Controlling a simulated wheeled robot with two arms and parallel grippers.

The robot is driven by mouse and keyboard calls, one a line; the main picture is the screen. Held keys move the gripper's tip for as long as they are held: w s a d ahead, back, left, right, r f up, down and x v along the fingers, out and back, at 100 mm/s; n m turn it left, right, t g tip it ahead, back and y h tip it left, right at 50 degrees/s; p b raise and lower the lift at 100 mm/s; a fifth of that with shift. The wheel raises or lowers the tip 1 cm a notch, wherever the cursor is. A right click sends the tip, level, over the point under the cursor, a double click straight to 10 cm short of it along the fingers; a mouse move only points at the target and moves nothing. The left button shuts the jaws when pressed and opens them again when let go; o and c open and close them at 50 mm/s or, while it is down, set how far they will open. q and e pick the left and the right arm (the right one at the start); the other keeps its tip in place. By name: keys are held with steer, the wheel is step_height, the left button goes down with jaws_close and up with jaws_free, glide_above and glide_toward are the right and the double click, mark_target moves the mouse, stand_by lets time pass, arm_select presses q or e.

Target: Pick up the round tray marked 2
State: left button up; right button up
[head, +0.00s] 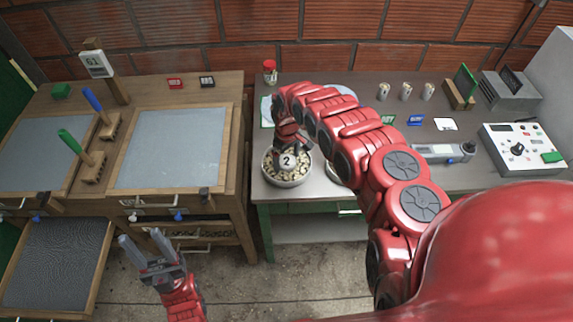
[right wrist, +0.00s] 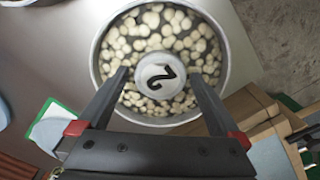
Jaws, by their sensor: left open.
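The round tray marked 2 (head: 270,176) is a metal dish of pale, bean-like pieces with a white central knob bearing a black 2. It sits at the left front of the grey table. In the right wrist view the tray (right wrist: 224,88) fills the upper middle, with the knob (right wrist: 161,76) near its centre. My right gripper (head: 287,150) is over the tray. In the right wrist view its fingers (right wrist: 159,78) are spread on either side of the knob, with a visible gap on each side. My left gripper (head: 142,239) is open and empty, low in front of the wooden bench.
The grey table (head: 300,208) also holds a red-lidded jar (head: 270,72), several small cups (head: 406,91) and a control box (head: 522,148). Another round object is partly hidden behind my right arm. The wooden bench (head: 236,130) with grey panels stands left of the tray.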

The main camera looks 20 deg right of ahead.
jaws_close()
stand_by(0.3)
steer(key=shift+r, duration=0.1)
